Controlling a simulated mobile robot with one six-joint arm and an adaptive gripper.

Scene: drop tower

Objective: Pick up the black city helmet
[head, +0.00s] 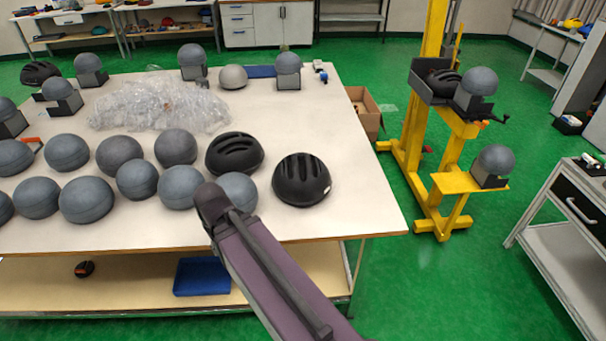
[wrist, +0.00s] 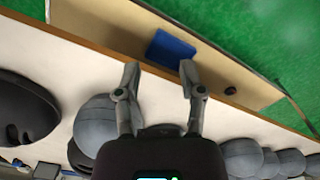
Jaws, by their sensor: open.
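A round, smooth black helmet with small vents (head: 301,179) sits on the white table near its front right corner; I take it to be the city helmet. In the wrist view the black helmet (wrist: 22,110) is at the left edge, partly cut off. A second black helmet with long vent slots (head: 234,153) sits just behind and left of it. My gripper (wrist: 160,70) is open with nothing between its fingers, off to the side of the round helmet. In the head view my arm hides the gripper.
Grey balls (head: 87,199) crowd the table's front left; one (head: 239,191) lies close beside the round helmet. Crumpled clear plastic (head: 160,104) lies behind them. A blue tray (head: 202,276) is on the lower shelf. A yellow stand (head: 437,120) rises at right, with green floor between.

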